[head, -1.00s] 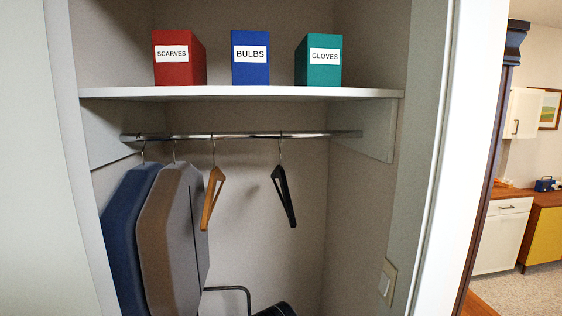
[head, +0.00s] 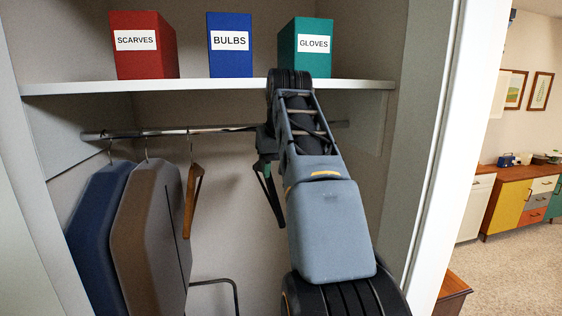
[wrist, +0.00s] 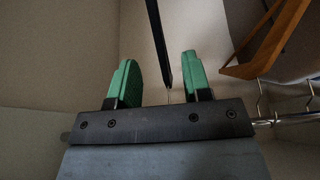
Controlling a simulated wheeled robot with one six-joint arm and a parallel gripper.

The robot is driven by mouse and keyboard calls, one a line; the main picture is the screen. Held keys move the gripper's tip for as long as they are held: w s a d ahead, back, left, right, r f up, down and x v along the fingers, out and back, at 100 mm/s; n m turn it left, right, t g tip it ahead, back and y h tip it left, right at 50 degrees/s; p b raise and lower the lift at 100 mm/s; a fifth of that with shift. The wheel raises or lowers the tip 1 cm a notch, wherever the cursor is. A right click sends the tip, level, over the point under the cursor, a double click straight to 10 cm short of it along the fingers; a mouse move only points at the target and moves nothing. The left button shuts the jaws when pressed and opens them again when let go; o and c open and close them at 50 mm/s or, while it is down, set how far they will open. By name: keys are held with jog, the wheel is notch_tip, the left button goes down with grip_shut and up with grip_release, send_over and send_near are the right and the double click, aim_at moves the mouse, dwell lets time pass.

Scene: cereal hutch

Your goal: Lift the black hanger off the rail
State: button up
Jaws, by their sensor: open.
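The black hanger (head: 271,199) hangs from the metal rail (head: 165,132) in the closet, its upper part and hook largely hidden behind my arm in the head view. My gripper (head: 264,163) is up at the hanger, just below the rail. In the wrist view my gripper (wrist: 159,70) has its two green fingers apart. The black hanger (wrist: 161,45) shows in the gap between them, nearer the right finger. I cannot tell whether it touches that finger.
A wooden hanger (head: 191,195) hangs to the left, then brown (head: 150,240) and blue (head: 95,235) garment bags. Above the rail is a white shelf (head: 200,86) with red (head: 145,55), blue (head: 230,60) and teal (head: 306,60) boxes. The closet wall is close on the right.

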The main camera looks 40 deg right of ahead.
aim_at(276, 198)
jog(key=x, duration=1.3)
jog(key=shift+d, duration=0.4)
jog(key=shift+c, duration=0.3)
grip_shut()
